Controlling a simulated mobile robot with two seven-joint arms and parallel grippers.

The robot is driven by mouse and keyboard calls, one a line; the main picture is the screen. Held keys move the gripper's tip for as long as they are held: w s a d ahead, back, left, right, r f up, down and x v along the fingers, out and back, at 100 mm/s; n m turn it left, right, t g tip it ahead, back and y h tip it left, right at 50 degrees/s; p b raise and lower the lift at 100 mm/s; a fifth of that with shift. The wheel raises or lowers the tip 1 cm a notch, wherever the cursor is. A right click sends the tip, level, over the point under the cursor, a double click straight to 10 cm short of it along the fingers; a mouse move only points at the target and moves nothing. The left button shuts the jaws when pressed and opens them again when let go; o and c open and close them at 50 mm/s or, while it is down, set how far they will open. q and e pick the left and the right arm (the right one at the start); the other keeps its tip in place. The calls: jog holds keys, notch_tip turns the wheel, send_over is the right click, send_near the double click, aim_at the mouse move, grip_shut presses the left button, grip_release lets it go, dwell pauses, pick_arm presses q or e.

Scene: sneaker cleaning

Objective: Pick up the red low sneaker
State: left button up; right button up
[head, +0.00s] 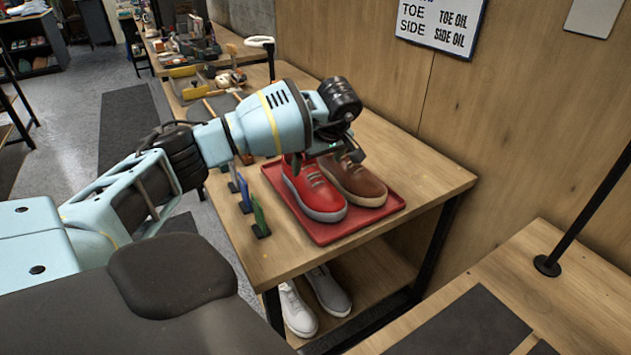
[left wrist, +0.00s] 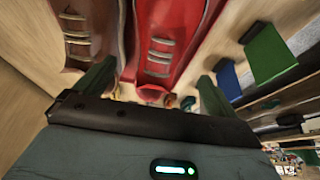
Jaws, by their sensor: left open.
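The red low sneaker (head: 312,187) sits upright on a red tray (head: 335,232), beside a brown sneaker (head: 358,183). It also shows in the left wrist view (left wrist: 165,45), with its laces facing up. My left gripper (head: 326,156) is over the heel end of the red sneaker. In the left wrist view its fingers (left wrist: 155,88) are apart, with the red sneaker between them and the brown sneaker (left wrist: 78,22) at the left finger. I cannot tell whether the fingers touch either shoe. The arm hides the sneaker's heel in the head view.
Blue and green upright pieces (head: 259,218) stand left of the tray on the wooden table (head: 430,180). A wooden wall is behind. A second table (head: 560,300) with a black pole is at the right.

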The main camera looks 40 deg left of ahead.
aim_at(315, 168)
pick_arm(q)
jog(key=shift+x, duration=1.25)
jog(key=shift+a+f, duration=0.2)
jog(key=shift+f, duration=0.25)
jog(key=x, duration=0.4)
jog(key=shift+a+f, duration=0.1)
jog(key=shift+a, duration=0.15)
pick_arm(e)
jog(key=shift+w+r, duration=0.15)
jog(key=shift+w, duration=0.2)
pick_arm(q)
jog(key=shift+w, duration=0.1)
jog(key=c, duration=1.3)
notch_tip(315, 168, up, 10)
pick_arm(e)
jog(key=shift+s, duration=0.15)
